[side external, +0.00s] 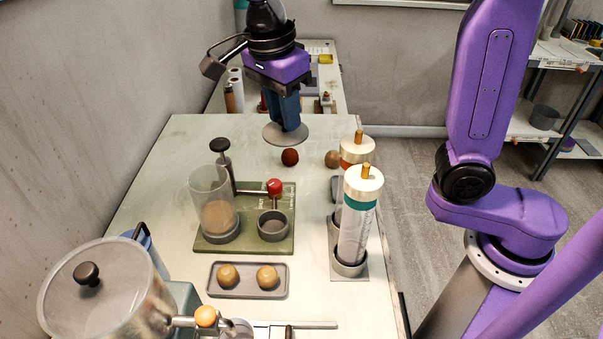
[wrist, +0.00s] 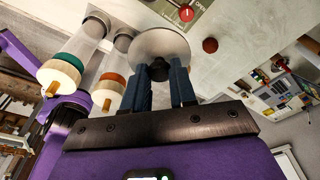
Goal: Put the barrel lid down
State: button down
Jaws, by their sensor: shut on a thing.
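My gripper (side external: 287,122) is shut on a round grey lid (side external: 280,136), held above the far part of the table. The wrist view shows the lid (wrist: 150,44) as a pale disc. Its dark knob (wrist: 158,71) is between my blue fingers (wrist: 160,78). A clear open-topped barrel (side external: 210,196) with brown matter at its bottom stands on a green base (side external: 250,243), nearer the camera and left of my gripper. The lid is apart from the barrel. I cannot tell its exact height over the table.
A red ball (side external: 290,157) and a tan ball (side external: 332,159) lie near the lid. Two tall cylinders with wooden-handled caps (side external: 363,184) stand at the right edge. A grey tray (side external: 248,290) holds two tan balls. A large clear pot (side external: 105,295) stands front left. The far left tabletop is clear.

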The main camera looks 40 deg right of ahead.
jog(key=w+d+f, duration=0.3)
jog(key=d+f, duration=0.6)
jog(key=f, duration=0.1)
jog(key=shift+w+d+f, duration=0.1)
jog(key=shift+w+f, duration=0.05)
jog(key=shift+f, duration=4.85)
jog(key=shift+f, duration=0.6)
jog(key=c, duration=0.9)
grip_release()
jog(key=shift+r, duration=0.1)
jog(key=r, duration=0.4)
jog(key=a+r, duration=0.1)
jog(key=r, duration=0.8)
jog(key=shift+a, duration=0.4)
